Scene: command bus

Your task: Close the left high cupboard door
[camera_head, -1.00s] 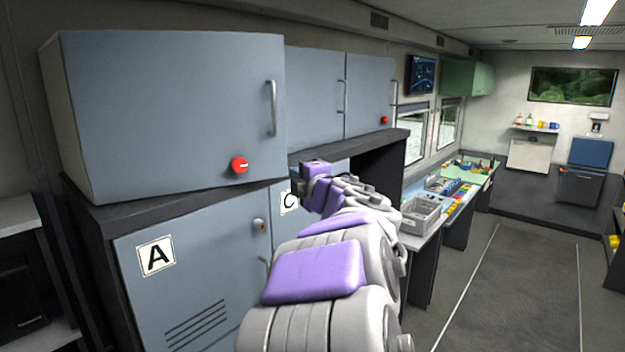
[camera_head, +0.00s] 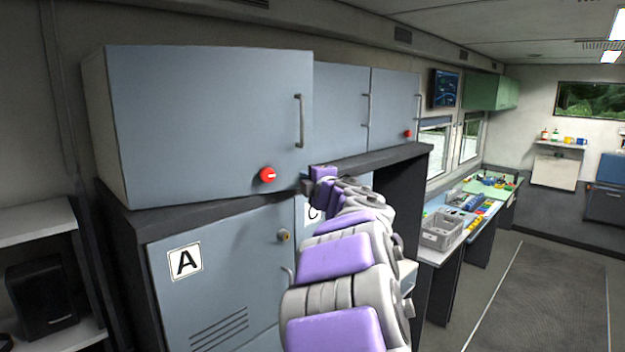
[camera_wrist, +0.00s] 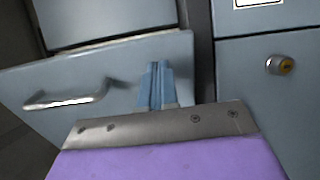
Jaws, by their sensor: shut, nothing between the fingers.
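The left high cupboard door (camera_head: 210,120) is a large blue-grey panel at the upper left of the head view. It has a vertical handle (camera_head: 299,122) near its right edge and a red round knob (camera_head: 267,175) low down. Its right edge stands out in front of the neighbouring high door (camera_head: 341,110), so it looks slightly ajar. My gripper (camera_head: 308,187) is by its lower right corner; I cannot tell whether they touch. In the wrist view the blue fingers (camera_wrist: 157,75) are together and empty, in front of a panel with a handle (camera_wrist: 72,95).
A dark ledge (camera_head: 165,217) runs under the high cupboards. Below it are a lower door with an A label (camera_head: 185,262) and a lock (camera_head: 283,236). A grey crate (camera_head: 440,232) stands on the counter at right. The aisle floor (camera_head: 540,300) is clear.

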